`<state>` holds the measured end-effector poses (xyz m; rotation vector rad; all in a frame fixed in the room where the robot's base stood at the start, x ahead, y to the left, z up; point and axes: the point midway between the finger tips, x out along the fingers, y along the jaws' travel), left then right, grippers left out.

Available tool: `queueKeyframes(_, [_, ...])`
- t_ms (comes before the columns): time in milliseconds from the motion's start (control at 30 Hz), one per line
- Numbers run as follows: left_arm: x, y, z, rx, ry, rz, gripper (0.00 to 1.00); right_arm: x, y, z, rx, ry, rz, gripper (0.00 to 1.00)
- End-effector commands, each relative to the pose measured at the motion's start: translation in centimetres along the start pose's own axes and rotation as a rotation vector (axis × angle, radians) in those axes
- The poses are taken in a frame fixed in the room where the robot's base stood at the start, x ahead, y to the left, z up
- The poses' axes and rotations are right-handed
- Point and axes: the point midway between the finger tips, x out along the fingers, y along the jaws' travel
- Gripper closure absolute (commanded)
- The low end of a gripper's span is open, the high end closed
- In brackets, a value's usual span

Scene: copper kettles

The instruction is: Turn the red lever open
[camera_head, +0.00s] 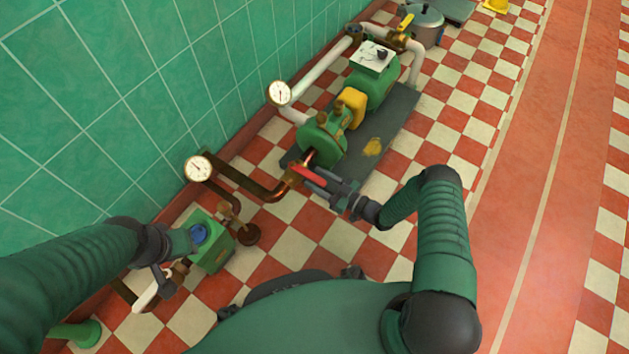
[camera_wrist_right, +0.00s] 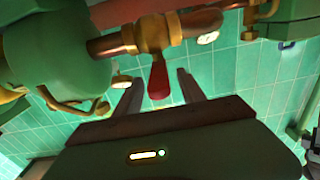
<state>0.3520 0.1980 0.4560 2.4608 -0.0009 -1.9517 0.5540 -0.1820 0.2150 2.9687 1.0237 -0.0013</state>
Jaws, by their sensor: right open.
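The red lever (camera_head: 309,176) sits on a brass valve (camera_head: 294,176) in the copper pipe, beside the green pump (camera_head: 323,138). My right gripper (camera_head: 318,184) is at the lever. In the right wrist view the lever's red handle (camera_wrist_right: 158,82) hangs down from the brass valve body (camera_wrist_right: 152,35). The right gripper's fingers (camera_wrist_right: 159,86) are open, one on each side of the handle, with visible gaps. My left gripper (camera_head: 165,280) is at the lower left, close to a small green box with a blue cap (camera_head: 199,234); its jaws are not clear.
Two round gauges (camera_head: 198,168) (camera_head: 279,93) stand on pipes near the green tiled wall. A yellow part (camera_head: 351,107) and a green motor (camera_head: 374,88) sit on the dark base plate (camera_head: 402,109). The checkered floor on the right is clear.

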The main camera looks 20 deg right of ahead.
Motion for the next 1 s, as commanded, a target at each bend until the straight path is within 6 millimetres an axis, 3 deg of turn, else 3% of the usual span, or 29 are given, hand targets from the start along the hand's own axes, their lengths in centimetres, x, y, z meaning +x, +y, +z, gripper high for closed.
queueKeyframes(133, [0.60, 0.00, 0.14, 0.000, 0.000, 0.000, 0.64, 1.22, 0.04, 0.10, 0.001, 0.000, 0.001, 0.53])
queueKeyframes(367, [0.51, 0.00, 0.12, 0.000, 0.000, 0.000, 0.64, 1.35, 0.04, -0.04, 0.001, 0.000, 0.001, 0.53])
queueKeyframes(733, [0.51, 0.00, 0.12, 0.000, 0.000, 0.000, 0.64, 1.32, 0.04, -0.02, 0.001, 0.000, 0.001, 0.99])
queueKeyframes(1000, [0.52, 0.00, 0.12, 0.000, 0.000, 0.000, 0.64, 1.30, 0.04, -0.01, 0.001, 0.000, 0.001, 1.00])
